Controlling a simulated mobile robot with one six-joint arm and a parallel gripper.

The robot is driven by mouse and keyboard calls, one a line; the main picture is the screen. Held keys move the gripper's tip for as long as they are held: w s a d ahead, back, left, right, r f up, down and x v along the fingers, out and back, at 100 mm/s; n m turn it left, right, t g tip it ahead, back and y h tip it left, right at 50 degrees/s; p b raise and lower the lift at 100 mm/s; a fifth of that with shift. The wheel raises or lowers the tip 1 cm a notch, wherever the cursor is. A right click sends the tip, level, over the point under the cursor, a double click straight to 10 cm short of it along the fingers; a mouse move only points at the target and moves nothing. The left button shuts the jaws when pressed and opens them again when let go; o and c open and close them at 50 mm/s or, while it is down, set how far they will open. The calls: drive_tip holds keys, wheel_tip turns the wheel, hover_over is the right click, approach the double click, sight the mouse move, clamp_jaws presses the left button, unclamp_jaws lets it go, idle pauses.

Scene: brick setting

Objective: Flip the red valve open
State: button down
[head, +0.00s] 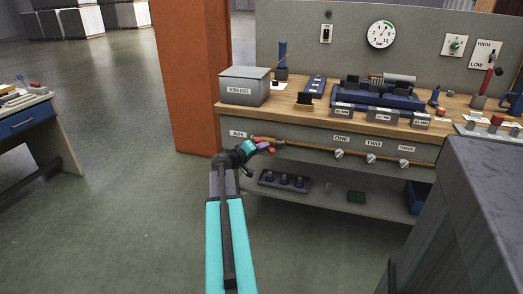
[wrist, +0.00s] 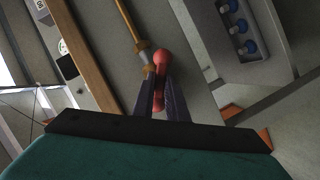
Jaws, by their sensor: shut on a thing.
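The red valve (wrist: 163,58) is a rounded red handle at the end of a copper pipe (wrist: 128,20), beside a brass fitting. In the head view the red valve (head: 272,150) shows at the pipe's left end, under the bench top, near the "AIR" label. My gripper (wrist: 161,98) is shut on the red handle, one dark finger on each side of it. In the head view my gripper (head: 262,146) covers part of the valve, so the handle's exact angle is hard to tell there.
The copper pipe (head: 315,148) runs right along the bench front, with several small silver taps. A lower shelf holds a tray of blue-topped items (head: 283,181). A brick-red pillar (head: 188,75) stands left of the bench. A grey block (head: 465,220) fills the right foreground.

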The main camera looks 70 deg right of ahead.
drive_tip(key=shift+w+d+f+n+g+h+b, duration=0.1)
drive_tip(key=shift+n+g+h+b, duration=0.4)
drive_tip(key=shift+n+b, duration=0.95)
drive_tip(key=shift+d+f+n+g+h+b, duration=0.1)
drive_tip(key=shift+n+g+h+b, duration=0.35)
drive_tip(key=shift+n+b, duration=0.95)
drive_tip(key=shift+h, duration=0.25)
drive_tip(key=shift+r, duration=0.1)
drive_tip(key=c, duration=1.8)
unclamp_jaws()
drive_tip(key=shift+o, duration=0.2)
drive_tip(key=shift+a, duration=0.15)
drive_tip(key=p+v, duration=0.1)
drive_tip(key=v, duration=1.2)
drive_tip(key=shift+a+p, duration=0.3)
drive_tip(key=shift+p, duration=0.05)
